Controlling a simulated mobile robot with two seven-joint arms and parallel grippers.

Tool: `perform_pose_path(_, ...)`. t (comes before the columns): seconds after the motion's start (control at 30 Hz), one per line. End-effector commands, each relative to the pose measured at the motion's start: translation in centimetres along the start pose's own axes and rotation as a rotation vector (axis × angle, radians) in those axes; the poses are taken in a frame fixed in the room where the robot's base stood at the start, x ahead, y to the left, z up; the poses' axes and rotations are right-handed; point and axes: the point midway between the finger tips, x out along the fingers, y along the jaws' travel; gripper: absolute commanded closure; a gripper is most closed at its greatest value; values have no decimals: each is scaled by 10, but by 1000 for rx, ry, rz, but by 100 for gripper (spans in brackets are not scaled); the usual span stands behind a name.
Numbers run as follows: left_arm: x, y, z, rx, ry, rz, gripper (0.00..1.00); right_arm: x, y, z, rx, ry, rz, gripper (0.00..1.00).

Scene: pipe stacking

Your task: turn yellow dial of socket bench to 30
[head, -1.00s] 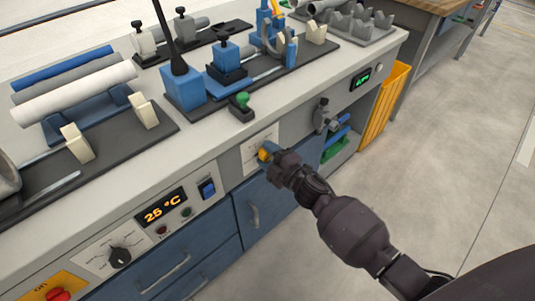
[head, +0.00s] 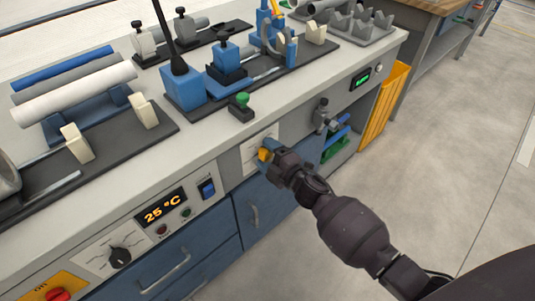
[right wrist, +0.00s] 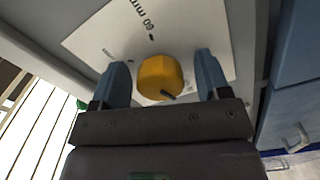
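The yellow dial (right wrist: 159,77) sits on a white scale plate (right wrist: 206,27) in the right wrist view. A "60 mm" mark is readable above it; the other marks are too small or partly hidden. A dark pointer shows at the dial's lower right edge. My right gripper (right wrist: 163,80) is open, with one blue finger on each side of the dial and small gaps visible. In the head view the right gripper (head: 267,151) is at the yellow dial (head: 263,155) on the bench front. My left gripper is not in view.
A blue drawer front (head: 262,208) with a handle lies below the dial. A panel with a "25 °C" display (head: 161,208) is to the left. A green button (head: 242,99) stands on the bench edge above. Pipes and fixtures cover the benchtop. Floor at right is clear.

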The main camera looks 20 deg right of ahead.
Motion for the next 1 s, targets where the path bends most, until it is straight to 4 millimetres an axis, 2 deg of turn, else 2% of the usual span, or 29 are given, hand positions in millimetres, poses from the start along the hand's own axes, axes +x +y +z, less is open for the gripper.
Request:
perform_pose_path(0.17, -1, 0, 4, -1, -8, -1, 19, 0, 0, 0, 1, 0, 0, 31)
perform_pose_path(0.33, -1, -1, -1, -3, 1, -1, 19, -10, 1, 0, 0, 0, 2, 31)
perform_pose_path(0.73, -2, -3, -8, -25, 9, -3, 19, -73, 2, 0, -1, 0, 2, 31)
perform_pose_path(1.0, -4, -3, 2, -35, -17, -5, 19, -103, 1, 0, 1, 0, 1, 31)
